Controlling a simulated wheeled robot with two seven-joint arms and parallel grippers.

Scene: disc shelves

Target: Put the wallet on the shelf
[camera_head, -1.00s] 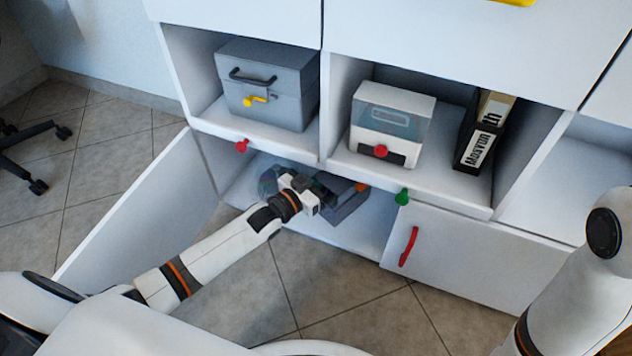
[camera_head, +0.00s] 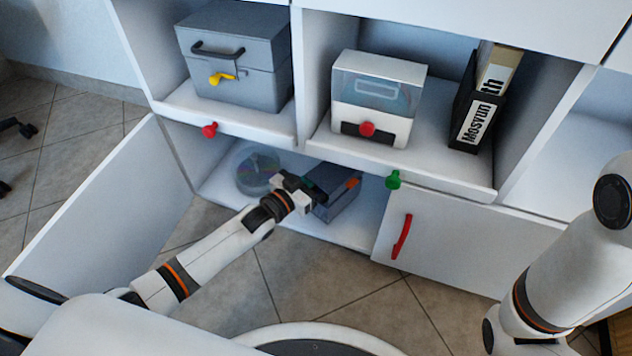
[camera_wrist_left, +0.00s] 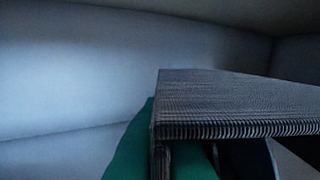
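I cannot pick out the wallet for certain. A dark, teal-tinted flat thing (camera_head: 328,176) lies at the left gripper, over a grey box with an orange mark (camera_head: 343,200), in the low open compartment. My left gripper (camera_head: 294,188) reaches into this compartment, against or just beside the dark thing; its fingers are too small and hidden to read. In the left wrist view a dark ribbed block (camera_wrist_left: 235,105) and a green surface (camera_wrist_left: 135,150) fill the lower part, very close. My right gripper is out of view; only its arm shows at the right.
A clear disc (camera_head: 257,170) is in the low compartment, left of the gripper. The shelf above (camera_head: 440,170) holds a grey case (camera_head: 235,60), a white box with a clear lid (camera_head: 378,98) and binders (camera_head: 480,115). An open white door (camera_head: 95,205) stands left; a red-handled panel (camera_head: 460,240) is right.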

